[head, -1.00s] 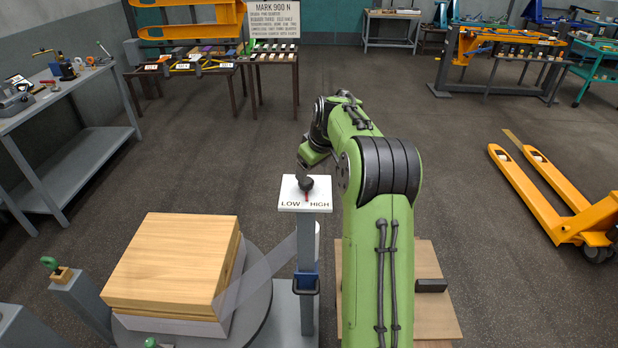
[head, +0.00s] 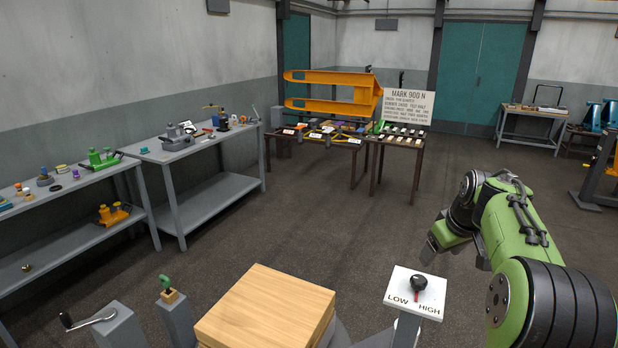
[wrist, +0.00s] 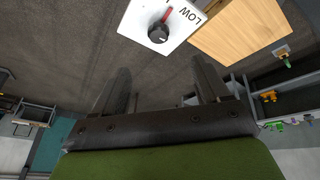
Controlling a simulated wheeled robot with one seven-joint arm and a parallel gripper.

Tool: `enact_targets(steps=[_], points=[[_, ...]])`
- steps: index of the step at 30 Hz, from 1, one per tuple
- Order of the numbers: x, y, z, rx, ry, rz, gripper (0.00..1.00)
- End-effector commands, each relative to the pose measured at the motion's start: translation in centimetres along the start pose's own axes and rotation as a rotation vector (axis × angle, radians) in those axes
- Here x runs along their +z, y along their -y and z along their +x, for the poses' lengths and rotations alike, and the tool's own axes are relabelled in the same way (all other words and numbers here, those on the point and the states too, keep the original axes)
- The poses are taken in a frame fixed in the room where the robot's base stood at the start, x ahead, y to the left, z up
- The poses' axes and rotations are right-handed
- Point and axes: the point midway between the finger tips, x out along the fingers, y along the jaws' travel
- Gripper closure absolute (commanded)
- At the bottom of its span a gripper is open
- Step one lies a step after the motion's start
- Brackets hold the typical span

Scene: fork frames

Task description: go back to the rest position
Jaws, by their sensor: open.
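My gripper (wrist: 163,88) is open in the wrist view, its two dark fingers apart with only floor visible between them. In the head view my gripper (head: 432,246) shows small at the end of my green arm, just beyond the white LOW/HIGH panel. The panel (head: 401,281) carries a black knob (head: 419,283) with a red pointer. The knob also shows in the wrist view (wrist: 158,34), apart from the fingers. The fingertips hold nothing that I can see.
A wooden block (head: 265,305) stands left of the panel. A grey post with a green handle (head: 165,284) and a crank (head: 88,319) are further left. Grey workbenches (head: 190,150) line the left wall. The floor beyond the panel is clear.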

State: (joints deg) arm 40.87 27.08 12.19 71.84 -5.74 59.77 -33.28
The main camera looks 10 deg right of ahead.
Motion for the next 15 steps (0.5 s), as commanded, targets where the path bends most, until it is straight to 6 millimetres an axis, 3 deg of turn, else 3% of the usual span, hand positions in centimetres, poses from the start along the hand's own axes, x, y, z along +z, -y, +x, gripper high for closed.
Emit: enact_targets(steps=[4,8,11,15], points=[[0.0,6.0,-3.8,0.013,-0.001,-0.014,0.25],[2.5,12.9,-7.7,0.026,-0.006,0.002,0.25],[5.8,17.4,-10.1,0.028,-0.02,0.024,0.25],[11.7,22.4,-12.1,0.015,-0.049,0.067,0.25]])
